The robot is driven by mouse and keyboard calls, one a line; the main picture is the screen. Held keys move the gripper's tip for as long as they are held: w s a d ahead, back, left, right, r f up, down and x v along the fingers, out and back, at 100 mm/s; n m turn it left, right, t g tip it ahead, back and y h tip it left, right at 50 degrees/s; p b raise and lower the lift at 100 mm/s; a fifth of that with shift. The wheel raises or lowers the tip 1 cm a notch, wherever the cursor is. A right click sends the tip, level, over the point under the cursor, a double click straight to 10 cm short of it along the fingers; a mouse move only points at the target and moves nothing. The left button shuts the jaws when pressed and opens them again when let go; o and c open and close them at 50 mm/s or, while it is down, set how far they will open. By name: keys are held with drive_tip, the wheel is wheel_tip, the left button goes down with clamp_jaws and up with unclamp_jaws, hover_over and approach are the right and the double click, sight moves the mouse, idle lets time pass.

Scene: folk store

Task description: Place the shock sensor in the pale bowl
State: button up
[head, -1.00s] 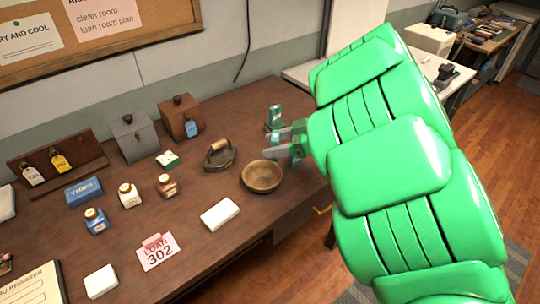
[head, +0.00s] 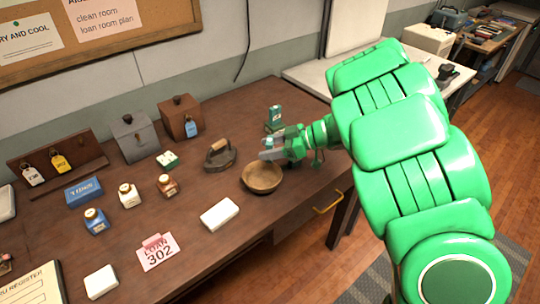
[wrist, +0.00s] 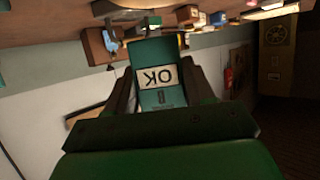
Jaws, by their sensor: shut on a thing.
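My gripper (head: 272,150) is shut on a small teal block with a white "OK" label, which I take as the shock sensor (wrist: 158,97). In the wrist view it stands between the two dark fingers. In the head view only a small pale teal part of it shows at the fingertips. A tan-brown bowl (head: 262,180) stands on the table, the only bowl I make out in the head view. My gripper is over its back right rim, and the bowl looks empty. The height between gripper and bowl is hard to tell.
A green box (head: 275,117) stands behind my gripper. An old iron (head: 219,155) is left of the bowl, and a white block (head: 220,214) lies in front of it. Several small bottles and boxes fill the left. The wooden table (head: 310,195) is clear right of the bowl.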

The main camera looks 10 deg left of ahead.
drive_tip(key=shift+f, duration=1.65)
drive_tip(key=shift+f, duration=0.55)
drive_tip(key=o, duration=1.1)
drive_tip(key=shift+r, duration=0.1)
drive_tip(key=shift+r, duration=0.3)
drive_tip(key=shift+d+r, duration=0.15)
drive_tip(key=shift+r, duration=0.1)
drive_tip(key=shift+v, duration=5.85)
drive_tip(key=shift+f, duration=0.1)
